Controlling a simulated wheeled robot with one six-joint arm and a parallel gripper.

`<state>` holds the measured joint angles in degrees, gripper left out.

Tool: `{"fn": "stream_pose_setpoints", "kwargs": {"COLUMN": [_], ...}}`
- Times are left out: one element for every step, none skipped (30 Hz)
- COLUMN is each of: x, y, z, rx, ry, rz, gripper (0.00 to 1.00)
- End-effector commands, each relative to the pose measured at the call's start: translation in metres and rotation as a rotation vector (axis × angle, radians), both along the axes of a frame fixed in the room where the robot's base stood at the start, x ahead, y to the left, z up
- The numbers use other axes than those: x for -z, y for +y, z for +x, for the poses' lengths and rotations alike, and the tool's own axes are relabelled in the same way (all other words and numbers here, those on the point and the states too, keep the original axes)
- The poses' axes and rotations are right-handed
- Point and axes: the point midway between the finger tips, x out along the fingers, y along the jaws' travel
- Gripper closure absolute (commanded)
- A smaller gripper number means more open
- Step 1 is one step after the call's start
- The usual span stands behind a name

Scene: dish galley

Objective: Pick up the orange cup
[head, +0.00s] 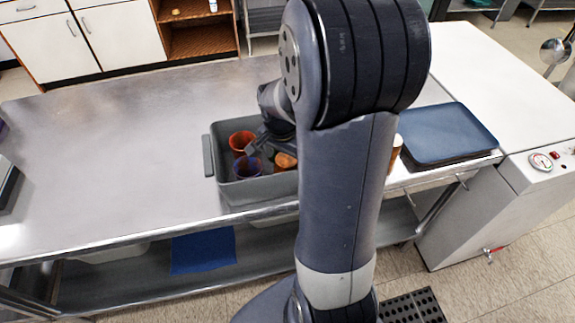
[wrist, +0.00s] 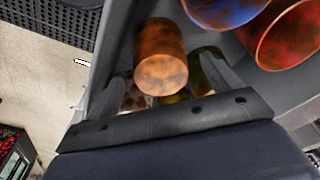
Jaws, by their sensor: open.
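The orange cup (wrist: 160,57) appears in the wrist view with mottled orange-brown sides and a rounded closed end facing the camera. In the head view its orange end (head: 286,161) shows in the grey tub (head: 208,155), partly hidden by my arm. My gripper (head: 265,146) is open over the tub. In the wrist view the fingers (wrist: 164,75) are apart, one on each side of the orange cup. Whether they touch it I cannot tell. A red cup (head: 241,140) and a blue cup (head: 248,168) stand beside it, mouths up.
The tub stands near the front edge of a steel table (head: 110,150), clear to the left. To the right are a stack of blue trays (head: 447,132) and a tan object (head: 396,148) partly behind my arm. A dark green thing (wrist: 207,62) is behind one finger.

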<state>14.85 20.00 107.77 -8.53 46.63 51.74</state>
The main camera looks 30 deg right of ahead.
Motion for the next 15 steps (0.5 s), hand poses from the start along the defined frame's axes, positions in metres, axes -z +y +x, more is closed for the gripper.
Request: {"fn": "stream_pose_setpoints", "kwargs": {"x": [0.006, 0.010, 0.014, 0.016, 0.018, 0.020, 0.021, 0.021, 0.022, 0.022, 0.022, 0.022, 0.022, 0.021, 0.021], "y": [-0.001, -0.001, -0.002, -0.002, -0.002, -0.003, -0.003, -0.003, -0.003, -0.003, -0.003, -0.003, -0.003, -0.003, -0.003], "z": [0.000, 0.000, 0.001, 0.001, 0.001, 0.002, 0.002, 0.002, 0.002, 0.002, 0.002, 0.002, 0.002, 0.002, 0.002], "rx": [0.000, 0.000, 0.000, 0.000, 0.000, 0.000, 0.000, 0.000, 0.000, 0.000, 0.000, 0.000, 0.000, 0.000, 0.000], "ry": [0.004, 0.004, 0.002, 0.002, 0.001, 0.000, 0.000, 0.000, 0.000, 0.000, 0.000, 0.000, 0.000, 0.000, 0.000], "rz": [0.000, 0.000, 0.000, 0.000, 0.000, 0.000, 0.000, 0.000, 0.000, 0.000, -0.001, -0.001, -0.001, -0.001, -0.001], "gripper": [0.15, 0.15, 0.15, 0.15, 0.15, 0.15, 0.15, 0.15, 0.15, 0.15, 0.15, 0.15, 0.15, 0.15, 0.18]}}
